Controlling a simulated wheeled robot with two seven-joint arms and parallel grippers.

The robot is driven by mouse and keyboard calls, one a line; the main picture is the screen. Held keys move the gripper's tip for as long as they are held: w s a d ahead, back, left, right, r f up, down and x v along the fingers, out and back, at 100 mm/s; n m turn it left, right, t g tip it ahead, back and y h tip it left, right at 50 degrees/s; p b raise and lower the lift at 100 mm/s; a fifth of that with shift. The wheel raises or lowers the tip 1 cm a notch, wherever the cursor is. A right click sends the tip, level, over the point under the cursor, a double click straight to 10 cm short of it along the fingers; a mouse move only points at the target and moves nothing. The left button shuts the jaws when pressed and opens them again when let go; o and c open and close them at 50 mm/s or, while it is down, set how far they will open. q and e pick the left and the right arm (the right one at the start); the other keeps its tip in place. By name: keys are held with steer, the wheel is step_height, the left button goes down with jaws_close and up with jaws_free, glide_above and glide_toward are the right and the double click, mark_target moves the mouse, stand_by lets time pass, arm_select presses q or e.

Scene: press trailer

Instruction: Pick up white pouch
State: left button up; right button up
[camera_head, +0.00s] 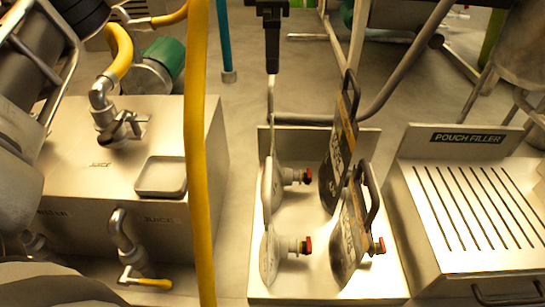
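Two pale, whitish pouches stand nearly edge-on in a metal rack (330,290) in the middle of the head view. The farther pale pouch (267,190) and the nearer pale pouch (268,260) each have a spout with a red cap pointing right. Two dark printed pouches with black loop handles stand to their right: a farther dark pouch (337,165) and a nearer dark pouch (349,240). The dark pouches partly overlap.
A metal pouch filler (468,215) with a slotted top stands to the right. A metal juice box (80,180) with taps and a small tray (161,176) stands to the left. A yellow hose (197,150) runs vertically between box and rack.

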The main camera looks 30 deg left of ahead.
mark_target(272, 78)
arm_select(q)
steer(key=shift+s+a+f+p, duration=0.1)
steer(key=shift+f+p, duration=0.15)
steer(key=shift+f, duration=1.5)
steer(key=shift+s+f+p, duration=0.1)
steer(key=shift+f+p, duration=0.1)
steer(key=shift+f, duration=1.55)
steer(key=c, duration=1)
steer(key=shift+o, duration=0.2)
steer(key=shift+r, duration=0.1)
